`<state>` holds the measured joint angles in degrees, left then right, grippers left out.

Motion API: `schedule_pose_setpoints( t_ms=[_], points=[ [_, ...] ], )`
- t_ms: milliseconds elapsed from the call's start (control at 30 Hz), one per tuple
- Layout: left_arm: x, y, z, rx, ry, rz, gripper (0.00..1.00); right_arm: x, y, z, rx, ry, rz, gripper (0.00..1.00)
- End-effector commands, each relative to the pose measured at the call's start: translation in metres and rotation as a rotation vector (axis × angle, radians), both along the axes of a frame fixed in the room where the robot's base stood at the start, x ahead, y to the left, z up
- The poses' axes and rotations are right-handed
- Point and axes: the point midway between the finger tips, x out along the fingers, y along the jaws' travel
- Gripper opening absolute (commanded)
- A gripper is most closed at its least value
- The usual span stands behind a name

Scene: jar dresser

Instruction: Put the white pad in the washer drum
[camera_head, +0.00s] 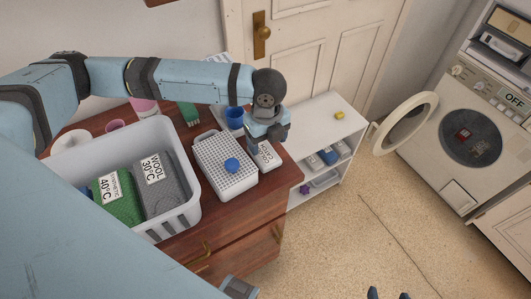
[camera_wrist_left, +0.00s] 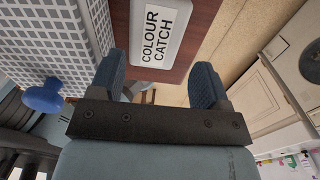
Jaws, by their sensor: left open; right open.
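The white pad (camera_head: 266,157), labelled "COLOUR CATCH", lies on the brown dresser near its right edge. It also shows in the left wrist view (camera_wrist_left: 158,35), beyond the fingertips. My left gripper (camera_head: 272,137) is above the pad and hides part of it in the head view. Its fingers (camera_wrist_left: 158,80) are open with nothing between them. The washer (camera_head: 450,100) stands at the right, its round door (camera_head: 405,124) swung open to the left. The drum (camera_head: 470,137) looks dark, with a small red patch in it. My right gripper (camera_head: 387,294) shows only its open fingertips at the bottom edge.
A white basket (camera_head: 191,212) holds a green and a grey labelled bundle. A white perforated box (camera_head: 212,152) with a blue knob (camera_head: 232,165) stands left of the pad. A blue cup (camera_head: 234,118) is behind. A low white shelf (camera_head: 318,115) stands right; the floor before the washer is clear.

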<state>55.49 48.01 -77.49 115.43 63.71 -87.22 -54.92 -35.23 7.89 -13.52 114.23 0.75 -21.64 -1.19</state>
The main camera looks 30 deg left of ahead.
Motion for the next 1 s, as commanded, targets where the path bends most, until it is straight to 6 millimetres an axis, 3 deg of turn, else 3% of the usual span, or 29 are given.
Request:
schedule_pose_setpoints(
  t_ms=[300,600,733,1000],
  points=[
    [-0.001,0.002,-0.044,0.002,0.003,0.000,0.70,0.000,-0.001,0.002,-0.002,-0.001,0.000,0.73],
    [-0.001,0.002,-0.048,0.001,0.000,-0.001,0.70,0.000,-0.003,0.002,-0.005,0.000,0.000,0.73],
    [-0.001,0.002,-0.048,0.001,0.000,-0.001,0.41,0.000,-0.003,0.002,-0.005,0.000,0.000,0.73],
    [-0.001,0.002,-0.048,0.001,0.000,-0.001,0.40,0.000,-0.002,0.002,-0.003,-0.001,0.001,0.73]
  ],
)
